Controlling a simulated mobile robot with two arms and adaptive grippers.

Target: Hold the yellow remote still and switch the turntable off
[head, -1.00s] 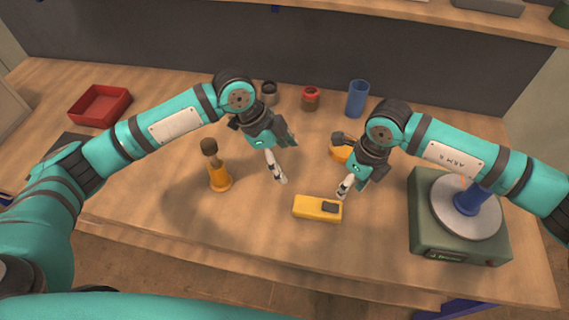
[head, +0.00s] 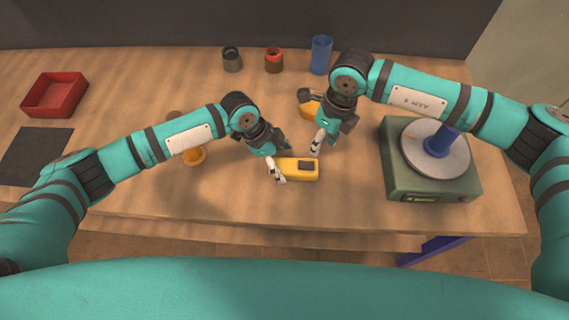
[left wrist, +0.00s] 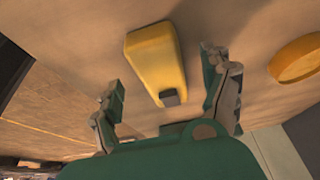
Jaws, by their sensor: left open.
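The yellow remote (head: 290,173) lies on the table with a dark button at its right end. My left gripper (head: 277,172) is at the remote's left end, fingers pointing down. In the left wrist view the yellow remote (left wrist: 150,55) shows between the two spread fingers of the left gripper (left wrist: 167,88); I see no finger clearly touching it. My right gripper (head: 316,143) hangs just behind the remote's right end; its finger gap is too small to judge. The turntable (head: 398,178), a green box with a grey disc and a blue piece on it, stands at right.
An orange stand (head: 195,155) is partly hidden behind my left arm. Another orange object (head: 309,108) lies behind my right gripper. A grey cup (head: 232,60), a red-topped jar (head: 274,61) and a blue cup (head: 321,55) stand at the back. A red tray (head: 55,94) is far left.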

